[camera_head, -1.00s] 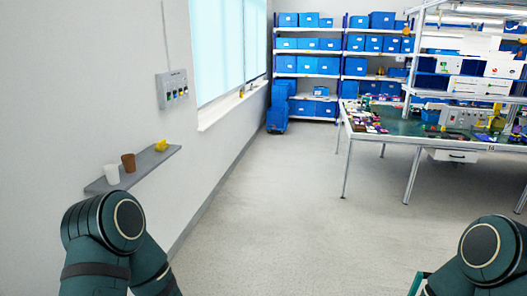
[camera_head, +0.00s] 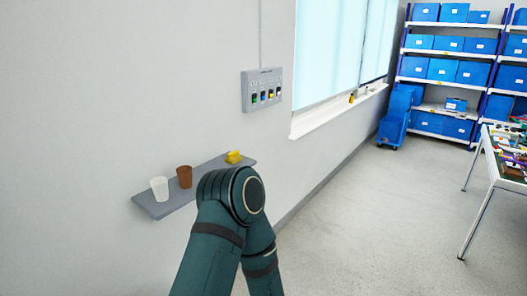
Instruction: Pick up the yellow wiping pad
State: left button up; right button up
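The yellow wiping pad (camera_head: 234,157) lies near the far right end of a grey wall shelf (camera_head: 158,209). A brown cup (camera_head: 185,177) and a white cup (camera_head: 160,189) stand to its left on the same shelf. My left arm rises from the bottom of the head view, its dark green elbow in front of the shelf's right part and below the pad. Neither gripper shows in the view.
A grey switch panel (camera_head: 262,90) with several coloured switches is on the wall above the shelf. A window sill (camera_head: 335,110) juts out to its right. A worktable (camera_head: 486,150) and blue bins (camera_head: 397,112) stand at the right. The floor between is clear.

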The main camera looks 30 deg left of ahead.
aim_at(234, 157)
jog(key=i+j+u, duration=0.15)
jog(key=i+u, duration=0.15)
jog(key=i, duration=0.35)
jog(key=i+u, duration=0.25)
jog(key=i, duration=0.4)
